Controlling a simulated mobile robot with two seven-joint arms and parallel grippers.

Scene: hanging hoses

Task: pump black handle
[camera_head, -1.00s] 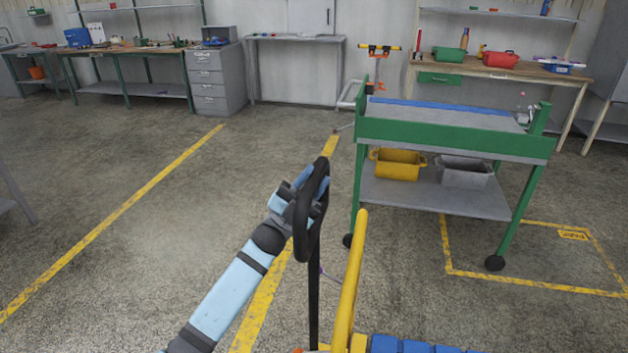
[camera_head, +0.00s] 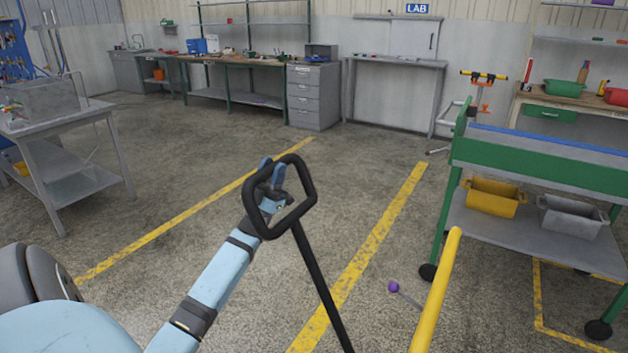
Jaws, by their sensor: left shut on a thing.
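The black handle (camera_head: 318,278) is a loop on a long black bar that leans up and to the left from the bottom of the head view. My left gripper (camera_head: 270,200) is at the left side of the loop and shut on it. The loop partly hides the gripper's fingers. The lower end of the bar is out of view. My right gripper is not in view.
A yellow rail (camera_head: 437,290) rises just right of the handle bar. A green and grey cart (camera_head: 545,165) with a yellow bin (camera_head: 495,198) and a grey bin (camera_head: 570,217) stands at right. A purple ball-ended stick (camera_head: 394,287) is low between them. Floor at left is clear up to a metal table (camera_head: 60,128).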

